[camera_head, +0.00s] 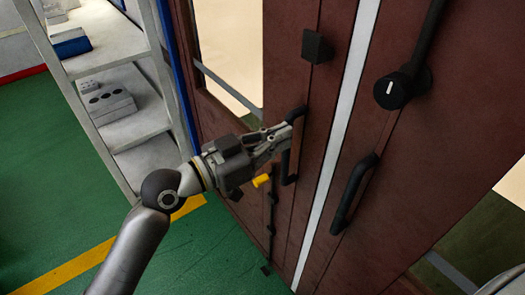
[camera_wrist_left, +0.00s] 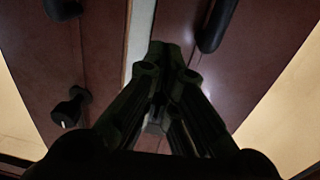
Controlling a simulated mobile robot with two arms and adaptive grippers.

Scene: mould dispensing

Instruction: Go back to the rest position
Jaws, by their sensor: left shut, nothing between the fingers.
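My left gripper (camera_head: 284,136) is in front of the left brown door, its fingertips close to the black door handle (camera_head: 290,172). In the left wrist view the gripper (camera_wrist_left: 165,58) points at the door with its fingers together and empty. There a black handle (camera_wrist_left: 214,28) lies beside the fingertips on the right, not between them. Whether the fingers touch the handle or the door cannot be told. The double doors (camera_head: 345,105) look shut, with a white strip between them. My right gripper is not in view.
The right door has a second black handle (camera_head: 352,192) and a black lever with a round hub (camera_head: 392,91). A shelf unit (camera_head: 105,50) with boxes stands left of the doors. A yellow line (camera_head: 75,265) crosses the open green floor.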

